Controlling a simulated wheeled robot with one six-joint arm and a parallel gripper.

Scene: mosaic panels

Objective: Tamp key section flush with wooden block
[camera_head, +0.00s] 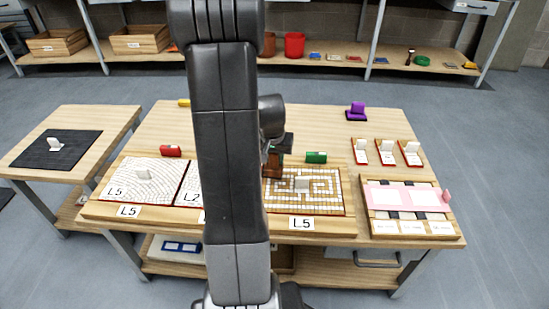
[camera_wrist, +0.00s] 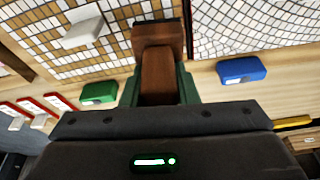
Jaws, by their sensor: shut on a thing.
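My gripper (camera_wrist: 158,78) is shut on a brown wooden block (camera_wrist: 157,40), whose wider end points away from the gripper. In the head view the block (camera_head: 273,162) is just right of my arm, near the back left corner of the gold-and-white mosaic panel (camera_head: 325,199). In the wrist view the block's far end overlaps the edge of this panel (camera_wrist: 110,67); I cannot tell whether it touches. A small white handle (camera_head: 302,184) stands on the panel, left of the block in the wrist view (camera_wrist: 82,30). I cannot tell which part is the key section.
A white mosaic panel (camera_head: 130,188) lies left; my arm hides the middle of the table. Red (camera_head: 170,150) and green (camera_head: 316,157) blocks lie behind the panels. A blue block (camera_wrist: 241,70) shows in the wrist view. A pink panel tray (camera_head: 375,228) is at right.

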